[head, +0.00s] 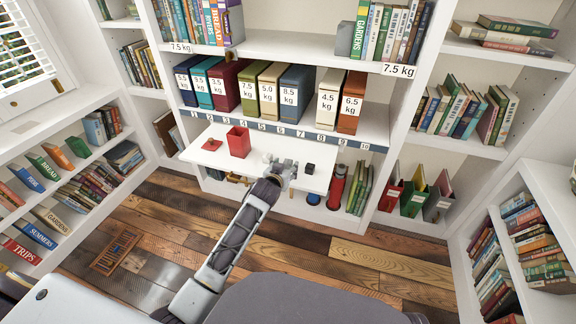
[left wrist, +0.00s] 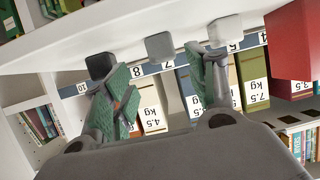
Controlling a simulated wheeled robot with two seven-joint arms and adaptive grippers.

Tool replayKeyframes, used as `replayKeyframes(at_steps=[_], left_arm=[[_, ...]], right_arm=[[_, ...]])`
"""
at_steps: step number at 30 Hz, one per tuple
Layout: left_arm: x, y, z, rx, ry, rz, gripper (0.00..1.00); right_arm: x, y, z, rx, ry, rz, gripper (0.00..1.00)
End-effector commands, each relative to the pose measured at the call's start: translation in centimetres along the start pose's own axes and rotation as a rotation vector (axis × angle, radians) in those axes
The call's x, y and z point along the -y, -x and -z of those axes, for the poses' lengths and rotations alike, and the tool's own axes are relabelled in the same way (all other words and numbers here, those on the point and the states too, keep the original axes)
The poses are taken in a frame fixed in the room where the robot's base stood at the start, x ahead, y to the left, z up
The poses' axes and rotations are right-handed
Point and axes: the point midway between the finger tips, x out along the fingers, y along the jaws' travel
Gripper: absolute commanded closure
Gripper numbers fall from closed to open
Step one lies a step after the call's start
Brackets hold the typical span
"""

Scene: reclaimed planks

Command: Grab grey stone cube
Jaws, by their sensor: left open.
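Two grey cubes sit on the white pull-out board (head: 210,160). In the left wrist view a mid-grey cube (left wrist: 160,46) is between the finger lines, beyond the tips, and a paler grey cube (left wrist: 224,30) is beside the right-hand finger. I cannot tell by surface which is stone. A black cube (left wrist: 100,65) is at the left there; it also shows in the head view (head: 310,168). My left gripper (head: 281,168) is open and empty at the board's front; its green-padded fingers show in the wrist view (left wrist: 162,88). In the head view it largely hides the grey cubes. My right gripper is not in view.
Behind stands a shelf with labelled binders (head: 250,87). A red cylinder (head: 337,185) is below the board's right end. Bookcases flank both sides.

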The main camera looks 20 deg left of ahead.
Motion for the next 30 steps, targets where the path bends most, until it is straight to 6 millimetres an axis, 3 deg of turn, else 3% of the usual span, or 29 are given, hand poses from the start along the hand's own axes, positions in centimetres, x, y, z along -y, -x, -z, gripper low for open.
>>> replayKeyframes(at_steps=[5, 19, 30], left_arm=[[0.1, -0.9, 0.0, 0.0, -0.001, 0.0, 0.43], [0.5, -4.6, 0.1, -0.001, 0.0, 0.0, 0.43], [0.5, -5.1, 0.1, 0.0, 0.0, 0.0, 0.43]], right_arm=[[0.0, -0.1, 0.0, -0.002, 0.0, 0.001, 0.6], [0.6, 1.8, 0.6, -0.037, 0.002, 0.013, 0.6], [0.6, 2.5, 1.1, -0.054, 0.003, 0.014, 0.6]])
